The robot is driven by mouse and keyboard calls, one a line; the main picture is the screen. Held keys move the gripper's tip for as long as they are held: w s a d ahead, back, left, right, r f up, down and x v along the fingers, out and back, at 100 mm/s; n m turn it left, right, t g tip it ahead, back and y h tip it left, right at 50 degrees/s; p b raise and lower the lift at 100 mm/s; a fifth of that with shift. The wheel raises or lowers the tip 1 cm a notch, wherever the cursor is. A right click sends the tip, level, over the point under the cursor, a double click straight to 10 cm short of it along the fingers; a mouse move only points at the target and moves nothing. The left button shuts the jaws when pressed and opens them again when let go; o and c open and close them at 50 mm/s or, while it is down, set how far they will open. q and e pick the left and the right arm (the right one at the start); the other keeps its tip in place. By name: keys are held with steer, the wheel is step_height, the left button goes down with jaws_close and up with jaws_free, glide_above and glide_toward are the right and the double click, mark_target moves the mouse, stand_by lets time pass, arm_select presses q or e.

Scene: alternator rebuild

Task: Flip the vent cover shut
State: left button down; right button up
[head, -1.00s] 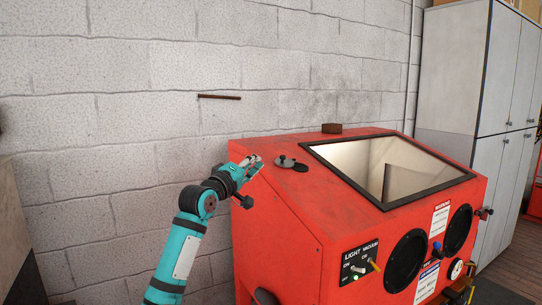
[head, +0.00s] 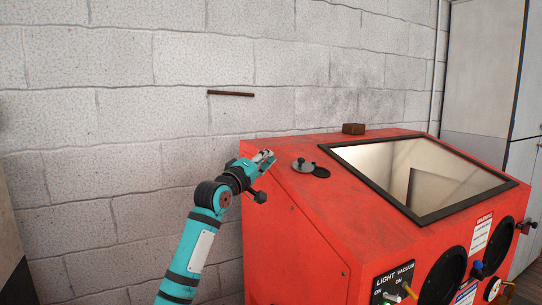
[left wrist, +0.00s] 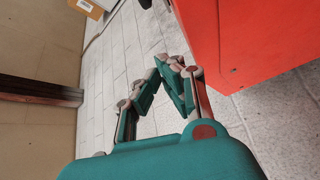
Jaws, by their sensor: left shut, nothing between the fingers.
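The vent cover (head: 302,165) is a small grey disc with a knob on the sloped red top of the blasting cabinet (head: 290,230). It sits just left of a dark round vent opening (head: 321,172), which shows uncovered. Whether the cover lies flat or stands tilted is too small to tell. My left gripper (head: 266,157) is at the cabinet's upper left edge, left of the cover and apart from it. In the left wrist view its fingertips (left wrist: 172,62) meet with nothing between them, and the cover is not seen there. My right gripper is not in view.
A framed window (head: 420,175) lies right of the vent. A small brown block (head: 353,129) stands on the cabinet's back edge. A dark bar (head: 230,94) is on the block wall behind. Light and vacuum switches (head: 394,285) are on the front.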

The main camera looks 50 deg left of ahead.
mark_target(304, 164)
arm_select(q)
steer(key=p+x, duration=0.1)
steer(key=x, duration=0.1)
steer(key=p+x, duration=0.1)
steer(key=x, duration=0.2)
steer(key=shift+w+r+p, duration=0.15)
steer(key=shift+r+p, duration=0.25)
steer(key=shift+r, duration=0.05)
steer(key=p+x, duration=0.1)
steer(key=x, duration=0.1)
steer(key=shift+w, duration=0.3)
steer(key=d+p, duration=0.1)
steer(key=d+f+p, duration=0.1)
steer(key=shift+d+f, duration=0.3)
steer(key=shift+f, duration=0.05)
steer(key=shift+s+d+f, duration=0.15)
steer(key=shift+d+f, duration=0.1)
steer(key=shift+d, duration=0.3)
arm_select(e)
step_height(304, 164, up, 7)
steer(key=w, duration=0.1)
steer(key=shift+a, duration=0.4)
arm_select(q)
steer(key=shift+a+f, duration=0.1)
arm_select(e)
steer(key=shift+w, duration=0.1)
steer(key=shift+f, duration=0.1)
